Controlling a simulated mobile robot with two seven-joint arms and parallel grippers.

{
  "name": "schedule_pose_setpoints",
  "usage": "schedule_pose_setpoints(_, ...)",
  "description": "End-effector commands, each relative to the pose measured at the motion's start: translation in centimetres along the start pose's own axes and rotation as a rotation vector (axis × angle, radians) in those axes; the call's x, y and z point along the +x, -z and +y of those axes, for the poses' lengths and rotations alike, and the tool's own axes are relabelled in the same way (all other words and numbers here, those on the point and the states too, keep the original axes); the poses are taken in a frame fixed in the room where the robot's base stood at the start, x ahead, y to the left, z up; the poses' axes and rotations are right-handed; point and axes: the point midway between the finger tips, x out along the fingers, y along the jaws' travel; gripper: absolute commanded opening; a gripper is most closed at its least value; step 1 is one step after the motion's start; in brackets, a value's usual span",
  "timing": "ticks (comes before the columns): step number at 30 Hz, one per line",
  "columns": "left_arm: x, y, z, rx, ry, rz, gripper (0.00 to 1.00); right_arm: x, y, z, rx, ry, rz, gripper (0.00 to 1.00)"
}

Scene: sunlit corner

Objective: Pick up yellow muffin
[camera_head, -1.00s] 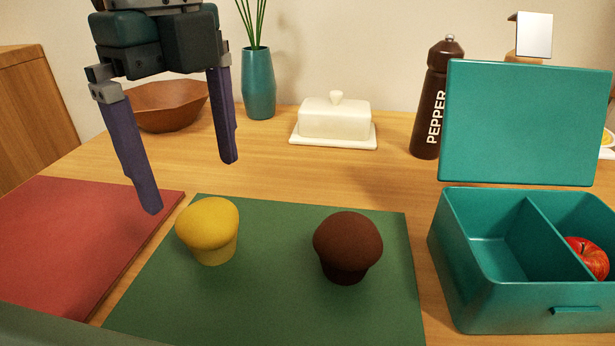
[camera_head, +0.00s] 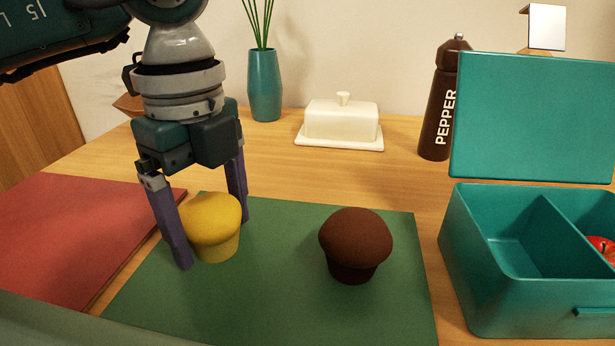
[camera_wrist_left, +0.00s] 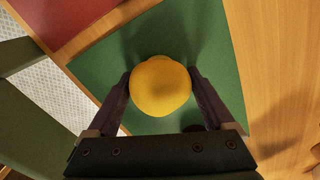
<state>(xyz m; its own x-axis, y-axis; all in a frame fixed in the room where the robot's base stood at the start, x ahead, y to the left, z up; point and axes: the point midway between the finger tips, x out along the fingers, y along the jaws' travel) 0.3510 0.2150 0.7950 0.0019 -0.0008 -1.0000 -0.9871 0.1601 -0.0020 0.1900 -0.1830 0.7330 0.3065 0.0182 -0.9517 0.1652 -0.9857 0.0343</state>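The yellow muffin (camera_head: 213,228) stands upright on the left part of the green mat (camera_head: 300,315). My left gripper (camera_head: 214,244) points down over it, with one finger at its left front and the other behind it to the right. In the left wrist view the muffin (camera_wrist_left: 160,86) lies between the two fingertips (camera_wrist_left: 160,82). The fingers are apart; a narrow gap or light contact at the sides is hard to tell. A brown muffin (camera_head: 355,243) stands to the right on the same mat. My right gripper is not in view.
A teal lunch box (camera_head: 480,300) with its lid up stands at the right, with a red apple (camera_head: 602,247) in its right compartment. A butter dish (camera_head: 340,125), teal vase (camera_head: 264,85) and pepper mill (camera_head: 437,110) stand behind.

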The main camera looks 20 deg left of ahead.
Motion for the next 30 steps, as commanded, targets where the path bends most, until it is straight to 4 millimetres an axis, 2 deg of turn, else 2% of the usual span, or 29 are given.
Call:
schedule_pose_setpoints(2,0.0,0.0,0.0,0.000,0.000,0.000,0.76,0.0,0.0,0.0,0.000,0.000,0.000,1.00)
schedule_pose_setpoints(15,0.0,0.0,0.0,0.000,0.000,0.000,0.27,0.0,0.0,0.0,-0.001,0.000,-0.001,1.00)
schedule_pose_setpoints(23,-0.4,0.0,0.0,0.000,0.001,0.000,0.26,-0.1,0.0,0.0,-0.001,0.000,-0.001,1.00)
schedule_pose_setpoints(26,-1.7,0.0,-0.1,0.000,0.004,0.001,0.26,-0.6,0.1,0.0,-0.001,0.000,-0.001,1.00)
schedule_pose_setpoints(30,-4.7,0.0,-0.1,0.001,0.004,0.000,0.26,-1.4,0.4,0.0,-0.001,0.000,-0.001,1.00)
